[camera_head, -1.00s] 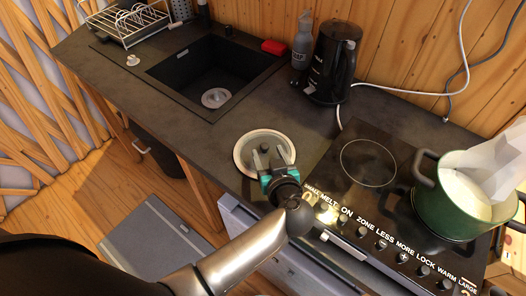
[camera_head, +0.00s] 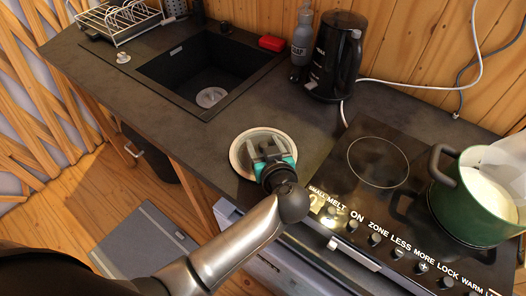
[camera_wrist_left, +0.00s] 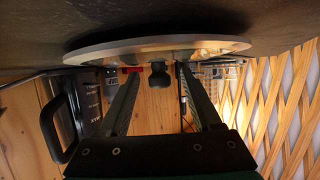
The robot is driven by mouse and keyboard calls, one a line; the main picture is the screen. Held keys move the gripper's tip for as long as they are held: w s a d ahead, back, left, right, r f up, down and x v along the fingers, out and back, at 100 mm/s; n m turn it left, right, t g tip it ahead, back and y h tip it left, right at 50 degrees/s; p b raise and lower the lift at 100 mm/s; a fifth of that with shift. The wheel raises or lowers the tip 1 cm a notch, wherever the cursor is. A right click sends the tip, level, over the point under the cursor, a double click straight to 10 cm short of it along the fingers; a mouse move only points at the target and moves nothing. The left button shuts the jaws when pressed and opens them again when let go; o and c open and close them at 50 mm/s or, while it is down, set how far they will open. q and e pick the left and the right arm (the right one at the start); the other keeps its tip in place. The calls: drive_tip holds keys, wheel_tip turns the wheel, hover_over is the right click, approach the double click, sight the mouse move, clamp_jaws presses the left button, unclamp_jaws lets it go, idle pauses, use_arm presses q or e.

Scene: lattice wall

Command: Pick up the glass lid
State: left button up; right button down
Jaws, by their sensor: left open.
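The round glass lid (camera_head: 237,158) with a pale rim lies on the dark countertop, between the sink and the stove. In the left wrist view the lid (camera_wrist_left: 100,48) shows edge-on across the top, with its dark knob (camera_wrist_left: 158,76). My left gripper (camera_head: 267,154) is open over the lid. In the wrist view its fingers (camera_wrist_left: 158,80) reach toward the lid, one on each side of the knob, with visible gaps. In the head view the gripper mostly hides the knob. My right gripper is not in view.
The black stove (camera_head: 345,205) with its front knobs and a green pot (camera_head: 478,205) stand to the right. A black kettle (camera_head: 334,58) and a grey bottle (camera_head: 302,38) stand behind. The sink (camera_head: 180,70) and dish rack (camera_head: 105,18) are at the left.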

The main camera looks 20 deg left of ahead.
use_arm(q)
clamp_jaws()
idle(0.3)
idle(0.5)
